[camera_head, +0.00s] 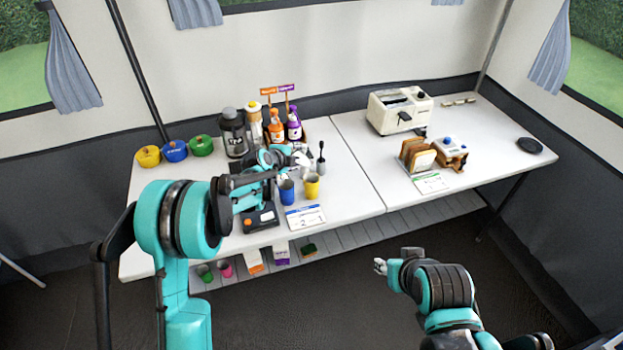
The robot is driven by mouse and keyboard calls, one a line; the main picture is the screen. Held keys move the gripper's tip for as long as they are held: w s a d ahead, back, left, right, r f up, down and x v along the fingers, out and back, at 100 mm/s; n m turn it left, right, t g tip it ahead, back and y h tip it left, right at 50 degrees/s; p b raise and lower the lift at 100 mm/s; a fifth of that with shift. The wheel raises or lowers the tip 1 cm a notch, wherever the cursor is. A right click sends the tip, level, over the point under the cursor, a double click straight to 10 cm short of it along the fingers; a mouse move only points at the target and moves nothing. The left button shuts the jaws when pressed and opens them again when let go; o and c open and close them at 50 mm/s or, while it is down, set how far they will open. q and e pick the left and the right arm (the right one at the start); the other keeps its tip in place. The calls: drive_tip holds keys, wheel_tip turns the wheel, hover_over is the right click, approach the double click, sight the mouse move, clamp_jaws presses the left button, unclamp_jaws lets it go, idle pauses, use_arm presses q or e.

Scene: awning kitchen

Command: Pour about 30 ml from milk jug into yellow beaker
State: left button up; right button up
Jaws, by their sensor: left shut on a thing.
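The yellow beaker (312,187) stands upright on the left table, just right of a blue beaker (287,193). My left gripper (293,157) is above and slightly behind the beakers. It is shut on a small white thing, which looks like the milk jug (302,159). The arm and fingers hide part of it, and its tilt and any milk flow are too small to tell. The beaker's contents cannot be made out. My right gripper (380,266) is away from the table, low in front of it; its fingers are too small to read.
Syrup bottles (276,130) and a coffee maker (233,132) stand behind the gripper. A dark brush-like tool (321,160) stands close right of the white thing. A card (305,216) and a dark scale-like device (261,218) lie in front.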

use_arm(q)
drive_tip(key=shift+d, duration=0.15)
idle(0.5)
drive_tip(key=shift+w+a+f+b, duration=0.1)
drive_tip(key=shift+a+f+b, duration=0.05)
drive_tip(key=shift+a+b, duration=0.2)
idle(0.3)
drive_tip(key=shift+f+m+t+y+b, duration=0.15)
drive_tip(key=shift+m+t+y+b, duration=0.15)
drive_tip(key=shift+m+t+b, duration=0.15)
idle(0.6)
